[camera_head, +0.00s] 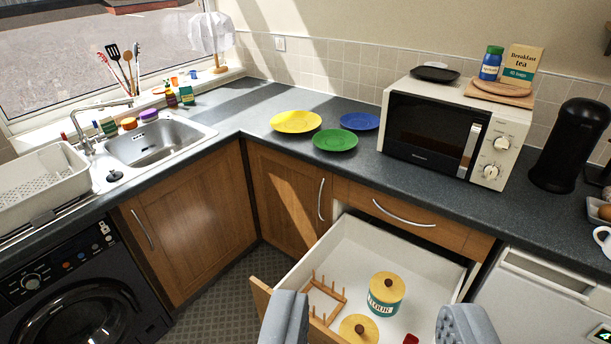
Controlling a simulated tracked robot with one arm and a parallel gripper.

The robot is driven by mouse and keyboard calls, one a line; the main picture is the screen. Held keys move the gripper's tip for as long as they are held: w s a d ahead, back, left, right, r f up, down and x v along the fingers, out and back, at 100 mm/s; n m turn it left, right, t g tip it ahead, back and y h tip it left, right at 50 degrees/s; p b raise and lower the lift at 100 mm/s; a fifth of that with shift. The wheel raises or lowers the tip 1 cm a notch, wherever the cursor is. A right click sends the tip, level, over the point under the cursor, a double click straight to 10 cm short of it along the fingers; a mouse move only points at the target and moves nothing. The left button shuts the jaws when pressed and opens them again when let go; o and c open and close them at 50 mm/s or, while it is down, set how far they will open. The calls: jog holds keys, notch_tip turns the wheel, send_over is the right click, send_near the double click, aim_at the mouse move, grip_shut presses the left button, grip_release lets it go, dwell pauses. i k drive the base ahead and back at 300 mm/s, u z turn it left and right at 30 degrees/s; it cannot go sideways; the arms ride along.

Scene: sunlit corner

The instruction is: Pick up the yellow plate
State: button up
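The yellow plate (296,121) lies flat on the dark countertop in the corner. A green plate (335,140) is in front of it to the right, and a blue plate (359,121) is to its right. My gripper (376,325) shows at the bottom edge with its two grey fingers wide apart. Nothing is between the fingers in contact with them. It is well short of the plates, over the open drawer.
The open drawer (352,243) holds a flour canister (385,294), another yellow lid (358,329) and a wooden rack (325,297). A microwave (455,134) stands right of the plates. A sink (155,141) and dish rack (45,187) are at left. Counter left of the yellow plate is clear.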

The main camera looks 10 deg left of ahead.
aim_at(293, 121)
jog(key=k, duration=1.3)
jog(key=u, duration=0.4)
jog(key=i, duration=0.95)
jog(key=u, duration=0.7)
jog(key=i, duration=1.45)
jog(key=z, duration=0.35)
jog(key=i, duration=1.3)
jog(key=z, duration=1.05)
jog(key=i, duration=0.6)
jog(key=z, duration=0.2)
jog(key=k, duration=0.4)
jog(key=z, duration=0.05)
